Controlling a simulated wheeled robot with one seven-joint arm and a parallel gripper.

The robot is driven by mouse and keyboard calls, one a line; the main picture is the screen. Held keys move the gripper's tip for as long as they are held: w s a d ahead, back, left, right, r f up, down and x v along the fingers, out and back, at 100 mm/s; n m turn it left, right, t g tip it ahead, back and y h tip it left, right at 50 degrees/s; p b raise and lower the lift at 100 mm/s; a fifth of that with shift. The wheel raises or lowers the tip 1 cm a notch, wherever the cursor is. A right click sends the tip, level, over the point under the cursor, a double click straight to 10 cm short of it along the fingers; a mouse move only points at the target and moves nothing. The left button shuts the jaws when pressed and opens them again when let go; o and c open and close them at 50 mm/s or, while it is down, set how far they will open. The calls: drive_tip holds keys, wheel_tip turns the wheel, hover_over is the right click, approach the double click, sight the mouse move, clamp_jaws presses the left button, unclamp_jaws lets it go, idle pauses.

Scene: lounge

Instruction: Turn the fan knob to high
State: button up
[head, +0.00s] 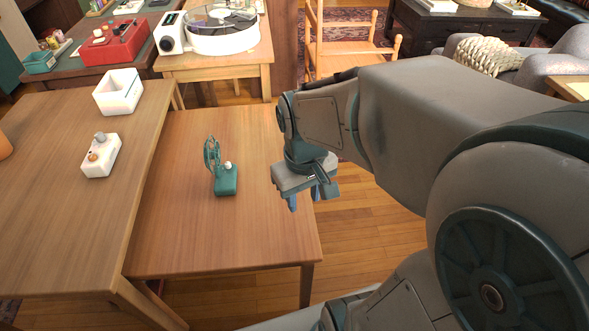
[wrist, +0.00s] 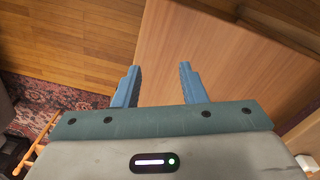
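A small green fan (head: 213,158) stands upright on the lower wooden table in the head view. A pale knob (head: 228,165) sits on top of its green base (head: 225,182). Its setting is too small to read. My gripper (head: 303,200) is to the right of the fan, above the table's right edge, pointing down and apart from it. In the wrist view my gripper (wrist: 158,82) has its two blue fingers spread with nothing between them. The fan does not show in the wrist view.
The lower table (head: 250,250) is otherwise bare. A higher table (head: 50,220) on the left holds a white box (head: 118,92) and a white device with a knob (head: 101,156). A turntable (head: 222,32) and red box (head: 113,42) stand behind. A wooden chair (head: 340,45) is at the back.

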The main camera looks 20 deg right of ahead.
drive_tip(key=shift+s+d+r+m, duration=0.1)
drive_tip(key=shift+s+r+m, duration=0.1)
drive_tip(key=shift+s+m, duration=0.15)
drive_tip(key=w+a+r+m+p, duration=0.2)
drive_tip(key=w+r+m+p, duration=0.15)
drive_tip(key=w, duration=0.45)
drive_tip(key=m+g+y+p, duration=0.3)
drive_tip(key=m+y+p, duration=0.1)
drive_tip(key=m+p, duration=0.45)
hover_over(228, 163)
drive_tip(key=w+d, duration=0.4)
drive_tip(key=d, duration=0.1)
wheel_tip(228, 163, down, 3)
drive_tip(key=x, duration=0.8)
drive_tip(key=b+x, duration=0.1)
drive_tip(key=x, duration=0.4)
drive_tip(key=shift+s+a, duration=0.2)
drive_tip(key=shift+s, duration=0.2)
